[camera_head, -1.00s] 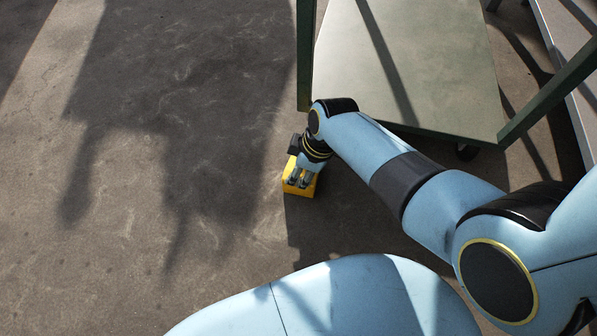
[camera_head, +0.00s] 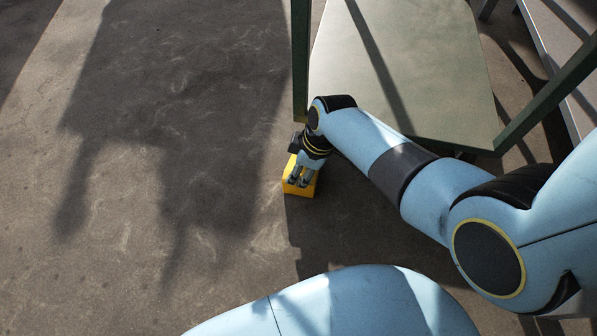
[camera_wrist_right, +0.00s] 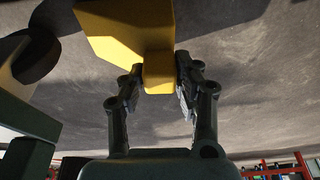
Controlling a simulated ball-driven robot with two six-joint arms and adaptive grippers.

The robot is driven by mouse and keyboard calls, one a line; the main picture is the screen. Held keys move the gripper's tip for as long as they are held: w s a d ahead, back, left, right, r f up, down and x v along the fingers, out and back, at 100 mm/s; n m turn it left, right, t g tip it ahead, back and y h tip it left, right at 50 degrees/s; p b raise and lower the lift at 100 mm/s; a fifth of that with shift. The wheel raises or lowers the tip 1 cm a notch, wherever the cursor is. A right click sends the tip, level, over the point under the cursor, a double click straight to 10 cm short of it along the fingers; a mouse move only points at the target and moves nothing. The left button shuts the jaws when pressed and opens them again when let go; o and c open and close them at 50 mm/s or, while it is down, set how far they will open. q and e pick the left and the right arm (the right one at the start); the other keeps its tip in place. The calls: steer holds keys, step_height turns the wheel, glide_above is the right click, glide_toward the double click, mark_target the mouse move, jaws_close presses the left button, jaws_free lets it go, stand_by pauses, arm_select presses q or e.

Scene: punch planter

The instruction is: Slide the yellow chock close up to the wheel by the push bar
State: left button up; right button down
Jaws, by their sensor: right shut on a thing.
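The yellow chock (camera_head: 306,190) sits on the floor near the front left corner of the green cart (camera_head: 420,100). It also fills the top middle of the right wrist view (camera_wrist_right: 110,28). My right gripper (camera_head: 299,177) reaches down to it and is shut on its narrow raised part, with one finger on each side in the right wrist view (camera_wrist_right: 160,95). A dark wheel (camera_wrist_right: 37,58) shows at the left of the right wrist view, apart from the chock. In the head view my right arm hides the nearest wheel. My left gripper is out of view.
A green cart post (camera_head: 300,60) stands just beyond my right wrist. A slanting green bar (camera_head: 550,98) runs at the right, near my arm. The concrete floor (camera_head: 120,230) to the left is clear. Red racks (camera_wrist_right: 280,172) show far off in the wrist view.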

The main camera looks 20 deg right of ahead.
steer(key=shift+w+d, duration=0.35)
steer(key=shift+w, duration=0.25)
steer(key=shift+w+d, duration=0.2)
steer(key=shift+w, duration=0.05)
steer(key=shift+w+d, duration=0.2)
steer(key=shift+w, duration=0.15)
steer(key=shift+w+d+b, duration=0.2)
steer(key=shift+w+b, duration=0.1)
steer(key=shift+b, duration=0.05)
steer(key=shift+w+d, duration=0.2)
steer(key=shift+w, duration=0.1)
steer(key=shift+w+d, duration=0.1)
steer(key=shift+w, duration=0.1)
steer(key=c, duration=0.9)
jaws_free()
steer(key=shift+s, duration=0.1)
